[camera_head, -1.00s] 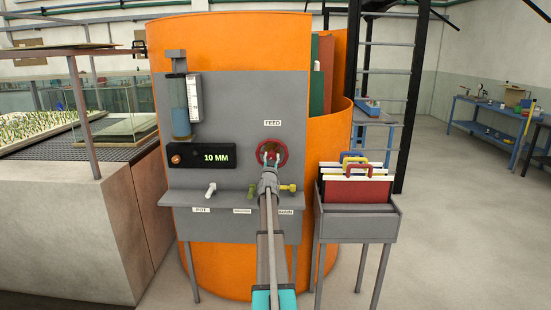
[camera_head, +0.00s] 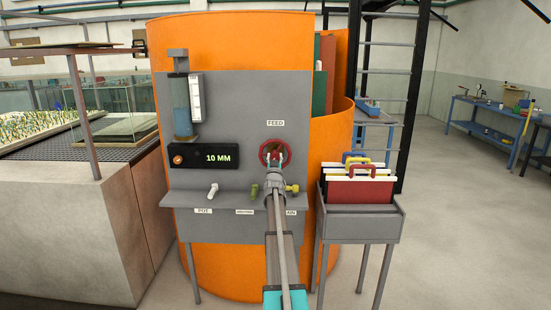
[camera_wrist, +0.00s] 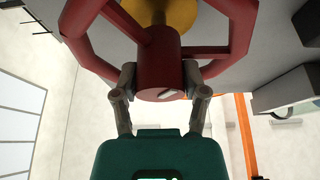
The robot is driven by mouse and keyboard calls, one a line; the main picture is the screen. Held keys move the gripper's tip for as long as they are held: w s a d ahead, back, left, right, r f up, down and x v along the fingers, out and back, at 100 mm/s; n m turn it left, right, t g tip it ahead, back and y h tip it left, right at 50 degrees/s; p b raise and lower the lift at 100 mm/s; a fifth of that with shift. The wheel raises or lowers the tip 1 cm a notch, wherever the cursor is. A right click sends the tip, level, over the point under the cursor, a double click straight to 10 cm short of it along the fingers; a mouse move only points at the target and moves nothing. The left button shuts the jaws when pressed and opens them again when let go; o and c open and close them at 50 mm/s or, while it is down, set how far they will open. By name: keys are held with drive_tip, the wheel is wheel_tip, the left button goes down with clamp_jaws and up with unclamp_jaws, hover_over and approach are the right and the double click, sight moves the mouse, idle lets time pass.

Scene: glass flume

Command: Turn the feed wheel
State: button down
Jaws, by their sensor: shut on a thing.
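The red feed wheel (camera_head: 262,153) is mounted on the grey panel (camera_head: 240,100) under the FEED label (camera_head: 275,123). My gripper (camera_head: 274,160) reaches it from the front, with my arm running down to the bottom edge. In the wrist view the wheel (camera_wrist: 215,52) shows its red rim, spokes and round hub (camera_wrist: 160,72), with a yellow part behind the hub. My gripper's fingers (camera_wrist: 160,85) lie on either side of the hub and are shut on it. The far side of the wheel is hidden.
A display (camera_head: 205,157) reading 10 MM is left of the wheel. A clear cylinder (camera_head: 181,105) with bluish liquid is above it. A white tap (camera_head: 213,190) and a yellow tap (camera_head: 292,188) stand on the ledge below. A rack of folders (camera_head: 358,188) stands at the right.

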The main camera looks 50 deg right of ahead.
sight(275, 152)
drive_tip(key=shift+w+d+r, duration=0.1)
drive_tip(key=shift+w+d, duration=0.05)
drive_tip(key=shift+d, duration=0.2)
drive_tip(key=shift+c, duration=1)
unclamp_jaws()
drive_tip(key=shift+o, duration=0.3)
drive_tip(key=shift+a+f, duration=0.1)
drive_tip(key=shift+f, duration=0.1)
drive_tip(key=shift+a, duration=0.1)
drive_tip(key=shift+r, duration=0.1)
wheel_tip(275, 152, up, 9)
drive_tip(key=p, duration=0.9)
drive_tip(key=shift+r+p, duration=0.25)
drive_tip(key=shift+p, duration=0.05)
